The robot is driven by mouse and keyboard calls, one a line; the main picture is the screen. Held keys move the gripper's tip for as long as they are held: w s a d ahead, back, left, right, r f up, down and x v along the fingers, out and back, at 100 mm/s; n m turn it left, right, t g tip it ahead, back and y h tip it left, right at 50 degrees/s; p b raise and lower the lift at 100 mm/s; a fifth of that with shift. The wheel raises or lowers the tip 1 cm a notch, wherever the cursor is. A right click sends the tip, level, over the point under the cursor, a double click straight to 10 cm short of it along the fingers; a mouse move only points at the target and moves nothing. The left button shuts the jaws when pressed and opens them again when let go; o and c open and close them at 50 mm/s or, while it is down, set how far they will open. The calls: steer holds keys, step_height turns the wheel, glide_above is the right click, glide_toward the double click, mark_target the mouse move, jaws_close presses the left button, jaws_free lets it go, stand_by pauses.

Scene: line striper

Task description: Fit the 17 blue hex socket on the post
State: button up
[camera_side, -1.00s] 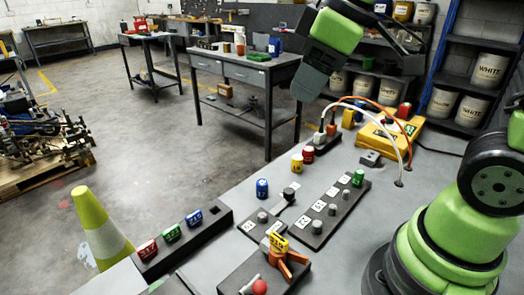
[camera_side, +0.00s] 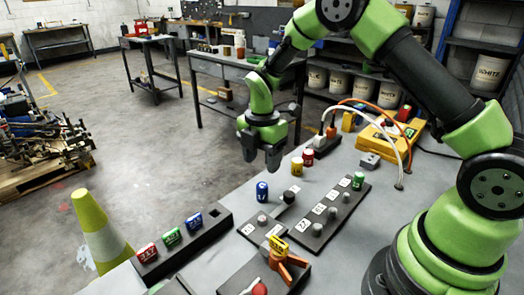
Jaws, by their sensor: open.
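A blue socket (camera_side: 262,191) stands upright on the grey table, left of the post boards. My gripper (camera_side: 261,163) is open and empty, pointing down above and slightly behind it in the picture, apart from it. A long dark board (camera_side: 322,221) carries a row of grey posts with white number labels. A green socket (camera_side: 359,181) sits at its far end. A smaller dark board (camera_side: 266,228) beside it has a grey post (camera_side: 262,221). The numbers are too small to read surely, so I cannot tell which post is 17.
A yellow socket (camera_side: 297,165) and a red socket (camera_side: 308,157) stand behind. A dark rack (camera_side: 212,228) holds red, green and blue labelled pieces at front left. An orange holder (camera_side: 283,270) with a yellow labelled piece stands at the front. Cables arch at back right.

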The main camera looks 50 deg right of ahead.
mark_target(262, 185)
steer(key=shift+f, duration=4.1)
steer(key=c, duration=0.9)
steer(key=shift+r, duration=0.65)
steer(key=shift+r, duration=1.9)
